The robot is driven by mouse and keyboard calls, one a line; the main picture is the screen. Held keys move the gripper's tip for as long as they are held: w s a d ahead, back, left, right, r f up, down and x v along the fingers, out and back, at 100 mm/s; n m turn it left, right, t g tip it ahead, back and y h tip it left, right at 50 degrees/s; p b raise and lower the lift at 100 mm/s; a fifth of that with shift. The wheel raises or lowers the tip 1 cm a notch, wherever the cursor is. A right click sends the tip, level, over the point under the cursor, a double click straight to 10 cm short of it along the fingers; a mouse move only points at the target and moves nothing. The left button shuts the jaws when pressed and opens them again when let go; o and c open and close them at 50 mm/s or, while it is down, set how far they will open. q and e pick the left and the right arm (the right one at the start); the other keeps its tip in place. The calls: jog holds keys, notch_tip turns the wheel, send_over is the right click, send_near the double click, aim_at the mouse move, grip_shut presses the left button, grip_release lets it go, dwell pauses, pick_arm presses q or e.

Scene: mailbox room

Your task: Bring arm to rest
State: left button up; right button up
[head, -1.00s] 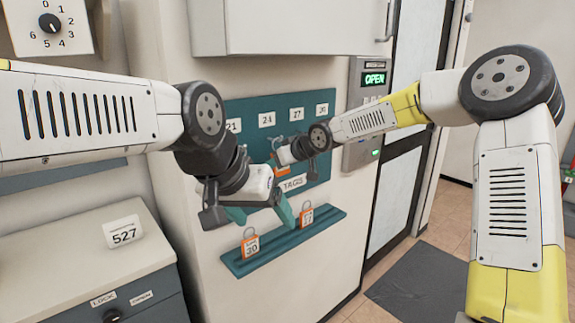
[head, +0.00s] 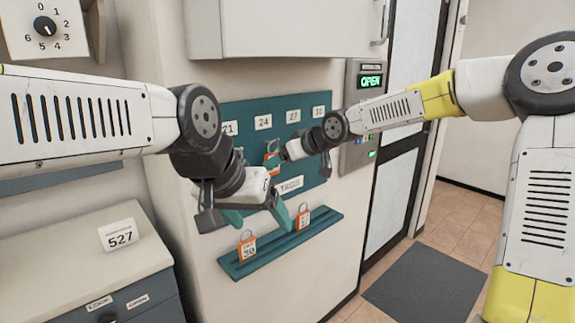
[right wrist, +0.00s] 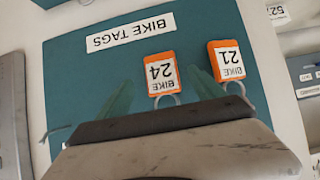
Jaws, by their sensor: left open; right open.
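My left gripper (head: 257,214) is open and empty in the head view, its two green fingers in front of the wall, just above the teal shelf (head: 236,268). My right gripper (right wrist: 160,97) is open in the right wrist view, green fingers apart. Between them in that picture is orange bike tag 24 (right wrist: 162,75), hanging by its ring on the teal board (right wrist: 80,85). Orange tag 21 (right wrist: 231,60) hangs beside it. In the head view my right gripper is partly hidden near an orange tag (head: 271,161) on the board (head: 243,114).
Orange tags 30 (head: 247,248) and 27 (head: 302,218) stand on the shelf. A cabinet (head: 75,257) with a 527 card (head: 118,234) is at the lower left. A lit OPEN panel (head: 371,81) is beside the door (head: 408,60). A dark mat (head: 425,285) lies on the floor.

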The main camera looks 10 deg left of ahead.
jog(key=s+d+m+h, duration=0.2)
jog(key=s+d+h, duration=0.2)
jog(key=s+d, duration=0.45)
jog(key=s+d+m+h, duration=0.25)
jog(key=s+d, duration=0.35)
jog(key=d, duration=0.6)
jog(key=s+d+m, duration=0.2)
jog(key=s+d, duration=0.2)
jog(key=s, duration=0.4)
jog(key=s+d+m, duration=0.3)
jog(key=s+d, duration=0.2)
jog(key=s, duration=0.3)
jog(key=shift+s+d+r+g, duration=0.15)
jog(key=shift+d+r+g, duration=0.1)
jog(key=shift+d+g, duration=0.05)
